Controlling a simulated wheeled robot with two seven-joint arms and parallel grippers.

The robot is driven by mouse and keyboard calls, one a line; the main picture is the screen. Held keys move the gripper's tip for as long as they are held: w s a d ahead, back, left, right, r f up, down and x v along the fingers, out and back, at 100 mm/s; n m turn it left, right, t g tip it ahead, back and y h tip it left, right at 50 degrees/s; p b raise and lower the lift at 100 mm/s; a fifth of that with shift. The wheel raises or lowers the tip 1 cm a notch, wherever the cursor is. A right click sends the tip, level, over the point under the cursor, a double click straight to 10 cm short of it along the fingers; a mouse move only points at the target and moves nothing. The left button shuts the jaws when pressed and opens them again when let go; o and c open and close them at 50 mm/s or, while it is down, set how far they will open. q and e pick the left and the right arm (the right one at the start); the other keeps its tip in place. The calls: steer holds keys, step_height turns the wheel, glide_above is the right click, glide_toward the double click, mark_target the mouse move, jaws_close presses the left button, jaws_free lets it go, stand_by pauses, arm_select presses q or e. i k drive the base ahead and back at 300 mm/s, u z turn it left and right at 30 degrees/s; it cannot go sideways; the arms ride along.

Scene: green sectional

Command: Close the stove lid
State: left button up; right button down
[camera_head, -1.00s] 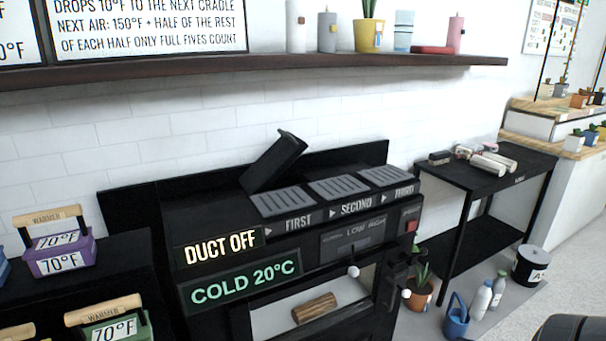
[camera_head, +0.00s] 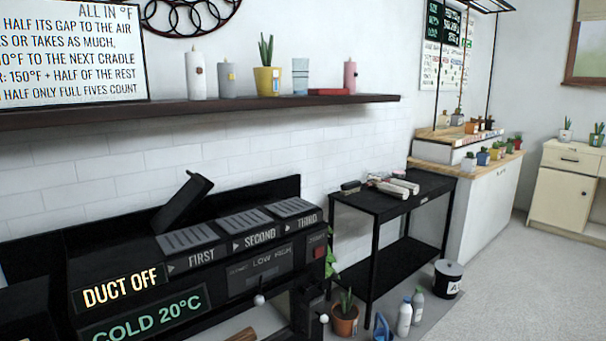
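The black stove (camera_head: 150,250) stands against the white tiled wall at the lower left. A black lid (camera_head: 182,202) is tilted up at the back, behind the leftmost of three grey slatted plates, labelled FIRST, SECOND and THIRD. The signs on its front read DUCT OFF (camera_head: 118,287) and COLD 20°C (camera_head: 150,316). A piece of wood (camera_head: 242,335) shows at the bottom edge, in the stove's lower opening. Neither of my grippers shows in this view.
A black side table (camera_head: 392,205) with rolled items stands right of the stove. A potted plant (camera_head: 345,318), bottles (camera_head: 404,318) and a black bucket (camera_head: 447,278) are on the floor there. A shelf (camera_head: 200,110) runs above. Open floor (camera_head: 510,290) lies at the right.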

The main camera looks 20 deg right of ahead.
mark_target(177, 210)
steer(key=z, duration=0.55)
steer(key=i, duration=1.05)
steer(key=u, duration=1.75)
